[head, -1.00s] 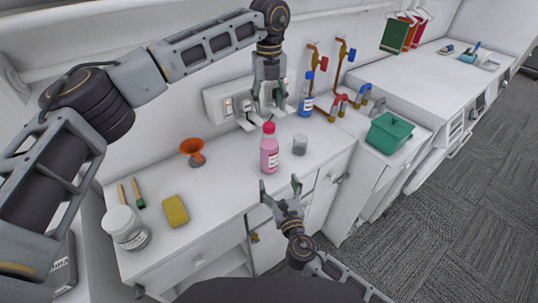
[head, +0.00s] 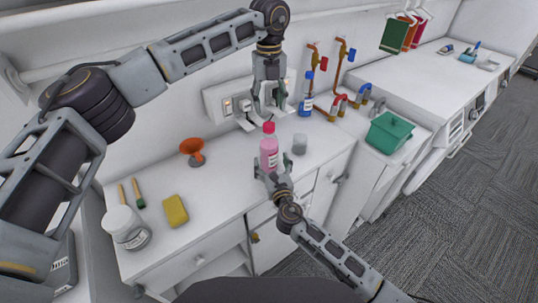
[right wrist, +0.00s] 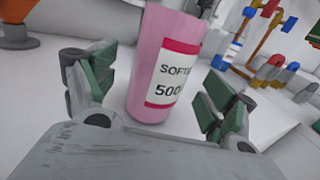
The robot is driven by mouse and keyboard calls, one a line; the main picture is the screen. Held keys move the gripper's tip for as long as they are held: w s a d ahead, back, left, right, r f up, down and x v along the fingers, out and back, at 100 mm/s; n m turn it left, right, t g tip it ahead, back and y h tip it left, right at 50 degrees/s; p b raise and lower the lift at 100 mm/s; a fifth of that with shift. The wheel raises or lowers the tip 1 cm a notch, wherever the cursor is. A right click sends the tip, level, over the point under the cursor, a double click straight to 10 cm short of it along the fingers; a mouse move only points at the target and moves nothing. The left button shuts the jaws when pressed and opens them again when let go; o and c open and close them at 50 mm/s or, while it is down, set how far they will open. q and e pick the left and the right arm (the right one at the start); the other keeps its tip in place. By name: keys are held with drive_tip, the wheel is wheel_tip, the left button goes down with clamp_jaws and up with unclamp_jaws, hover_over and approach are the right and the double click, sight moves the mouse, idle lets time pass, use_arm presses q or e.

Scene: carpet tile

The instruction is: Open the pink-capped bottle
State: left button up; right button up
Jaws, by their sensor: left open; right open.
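The pink bottle (head: 269,154) with a darker pink cap (head: 268,127) stands upright on the white counter (head: 226,183), cap on. In the right wrist view the bottle (right wrist: 158,65) shows a white label with a red border, and its cap is out of frame. My right gripper (head: 273,170) is open at the bottle's lower front; in the wrist view its fingers (right wrist: 150,95) are on either side of the bottle, with gaps visible. My left gripper (head: 268,108) is open, pointing down just above the cap. I cannot tell the exact gap there.
A blue-capped bottle (head: 306,104) is behind, near the pipes. An orange funnel-like object (head: 193,151), yellow sponge (head: 175,210) and white-lidded jar (head: 126,227) are to the left. A green box (head: 388,133) is at right.

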sight(269, 156)
drive_tip(key=shift+x, duration=1.7)
